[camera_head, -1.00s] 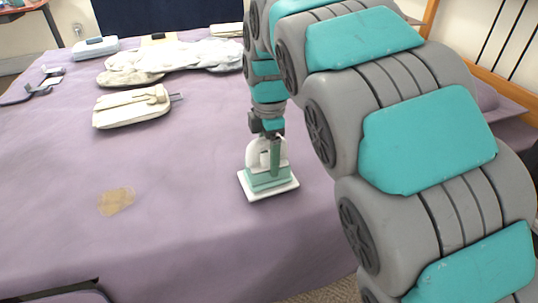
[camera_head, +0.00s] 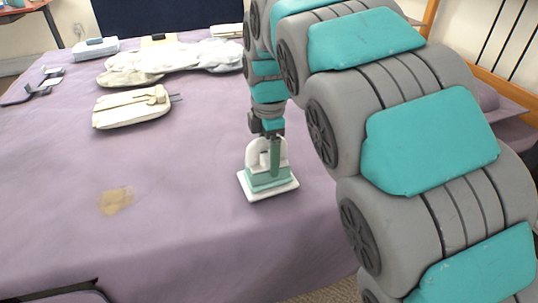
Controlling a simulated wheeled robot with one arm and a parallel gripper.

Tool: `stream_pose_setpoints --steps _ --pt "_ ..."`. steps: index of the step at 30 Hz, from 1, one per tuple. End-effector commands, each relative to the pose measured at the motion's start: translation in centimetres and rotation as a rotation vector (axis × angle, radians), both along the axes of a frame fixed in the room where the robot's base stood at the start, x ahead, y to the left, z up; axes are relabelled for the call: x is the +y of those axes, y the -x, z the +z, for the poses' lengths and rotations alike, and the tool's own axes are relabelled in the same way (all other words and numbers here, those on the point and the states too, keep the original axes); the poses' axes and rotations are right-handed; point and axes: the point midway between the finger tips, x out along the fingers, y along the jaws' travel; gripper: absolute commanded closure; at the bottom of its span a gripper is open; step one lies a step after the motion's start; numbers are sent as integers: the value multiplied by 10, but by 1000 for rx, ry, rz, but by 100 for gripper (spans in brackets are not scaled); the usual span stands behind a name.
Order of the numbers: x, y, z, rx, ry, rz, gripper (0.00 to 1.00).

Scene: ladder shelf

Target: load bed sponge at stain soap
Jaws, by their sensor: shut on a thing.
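My gripper (camera_head: 271,135) points down over the bed and is shut on the sponge (camera_head: 265,181), a green block with a white arched handle. A green strip runs down in front of the handle. The sponge is over a flat white base (camera_head: 287,190) near the bed's front edge; I cannot tell whether the base is part of it or a separate soap dish. A tan-brown stain (camera_head: 115,201) lies on the bed to the left, apart from the sponge. My fingertips are too small to make out clearly.
The purple bed cover (camera_head: 190,225) is clear between stain and sponge. A cream folded item (camera_head: 132,107) and rumpled whitish cloth (camera_head: 175,58) lie farther back. A pale blue-white box (camera_head: 95,46) stands at the back left, and a dark-edged item (camera_head: 62,292) shows at lower left.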

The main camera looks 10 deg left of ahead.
Motion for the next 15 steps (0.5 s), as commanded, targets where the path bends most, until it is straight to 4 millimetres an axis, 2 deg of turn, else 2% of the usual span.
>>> stream_pose_setpoints --steps 5,15 --pt "0 1 2 4 3 0 68" --pt "0 0 28 1 1 0 68"
